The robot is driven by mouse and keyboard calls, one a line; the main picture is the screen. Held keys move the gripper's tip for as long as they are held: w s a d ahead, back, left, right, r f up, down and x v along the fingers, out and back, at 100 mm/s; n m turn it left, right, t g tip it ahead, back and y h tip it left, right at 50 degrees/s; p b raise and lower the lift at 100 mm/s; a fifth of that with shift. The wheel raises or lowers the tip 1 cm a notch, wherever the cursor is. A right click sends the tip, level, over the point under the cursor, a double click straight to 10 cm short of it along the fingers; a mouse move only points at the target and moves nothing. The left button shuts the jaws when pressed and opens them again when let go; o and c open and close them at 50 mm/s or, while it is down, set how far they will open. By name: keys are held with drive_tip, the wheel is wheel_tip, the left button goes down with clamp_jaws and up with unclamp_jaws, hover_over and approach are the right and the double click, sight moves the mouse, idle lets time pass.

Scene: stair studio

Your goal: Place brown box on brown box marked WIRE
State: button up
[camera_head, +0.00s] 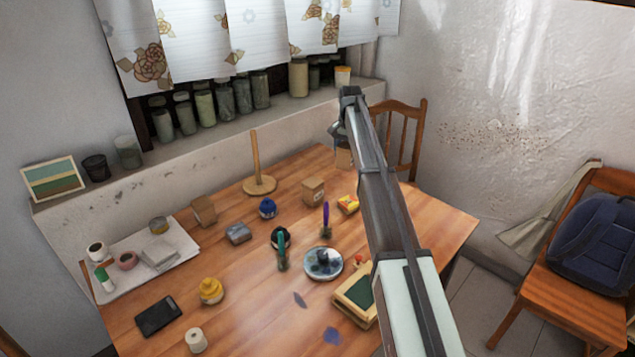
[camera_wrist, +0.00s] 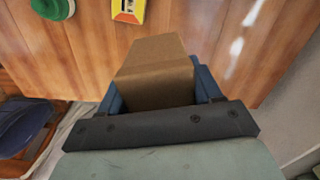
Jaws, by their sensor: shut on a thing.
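A plain brown box (camera_wrist: 155,62) sits between the blue fingers of my gripper (camera_wrist: 160,92) in the wrist view. My gripper is shut on it, with wooden tabletop visible beyond. In the head view the held box (camera_head: 344,157) shows near the table's back right edge, partly hidden by my arm. A small brown box (camera_head: 313,190) with a dark mark on its front stands on the table, left of and nearer than the held box. The mark is too small to read. Another brown box (camera_head: 204,210) stands farther left, tilted in look, with no readable marking.
A yellow-and-red packet (camera_head: 348,204), a purple-handled tool (camera_head: 325,220) and a blue jar (camera_head: 267,208) are nearby. A chair (camera_head: 405,135) stands behind the table's right side.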

drive_tip(key=s+a+r+n, duration=0.1)
drive_tip(key=a+r, duration=0.3)
drive_tip(key=a, duration=0.7)
drive_tip(key=m, duration=0.4)
hover_over(312, 182)
drive_tip(key=shift+d+f, duration=0.1)
drive_tip(key=shift+f, duration=4)
drive_tip(key=shift+f, duration=0.1)
drive_tip(key=o, duration=1.1)
wheel_tip(312, 182, up, 12)
drive_tip(key=shift+r, duration=0.15)
